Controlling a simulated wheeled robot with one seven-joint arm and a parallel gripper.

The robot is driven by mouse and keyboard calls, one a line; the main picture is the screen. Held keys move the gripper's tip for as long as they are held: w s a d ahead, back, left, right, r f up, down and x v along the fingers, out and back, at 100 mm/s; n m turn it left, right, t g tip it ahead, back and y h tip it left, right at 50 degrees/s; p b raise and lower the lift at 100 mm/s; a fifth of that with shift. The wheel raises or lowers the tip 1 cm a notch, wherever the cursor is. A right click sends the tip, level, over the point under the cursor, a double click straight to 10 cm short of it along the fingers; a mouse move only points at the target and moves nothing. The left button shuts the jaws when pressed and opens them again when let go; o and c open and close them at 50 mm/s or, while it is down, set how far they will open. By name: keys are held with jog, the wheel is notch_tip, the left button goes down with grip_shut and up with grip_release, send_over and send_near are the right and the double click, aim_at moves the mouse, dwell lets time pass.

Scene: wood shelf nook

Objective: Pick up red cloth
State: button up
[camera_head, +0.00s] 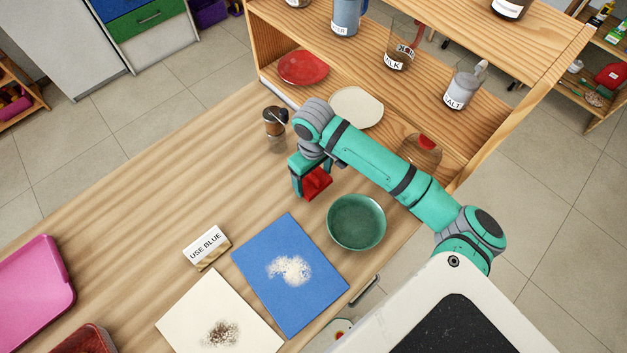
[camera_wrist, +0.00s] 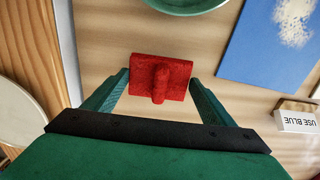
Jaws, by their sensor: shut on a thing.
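The red cloth (camera_wrist: 174,72) is a small red block-like piece with a raised ridge, seen between the fingertips in the wrist view. It also shows in the head view (camera_head: 317,183), under my gripper. My gripper (camera_head: 310,180) is shut on it, with one green finger on each side in the wrist view (camera_wrist: 160,84). The cloth is over the wooden table, behind the green bowl. I cannot tell whether it touches the tabletop.
A green bowl (camera_head: 356,222) stands close to the right. A blue mat (camera_head: 322,292) with white powder, a cream mat (camera_head: 180,318) and a "USE BLUE" sign (camera_head: 207,247) lie nearer. A glass-and-brown shaker (camera_head: 275,122) and wooden shelf (camera_head: 440,85) stand behind. The left-middle table is clear.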

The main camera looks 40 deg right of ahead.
jog(key=s+a+r, duration=0.6)
jog(key=a+r, duration=0.4)
jog(key=a, duration=0.2)
jog(key=shift+s+a, duration=0.15)
jog(key=shift+a, duration=0.15)
jog(key=shift+o, duration=1.1)
jog(key=shift+c, duration=0.6)
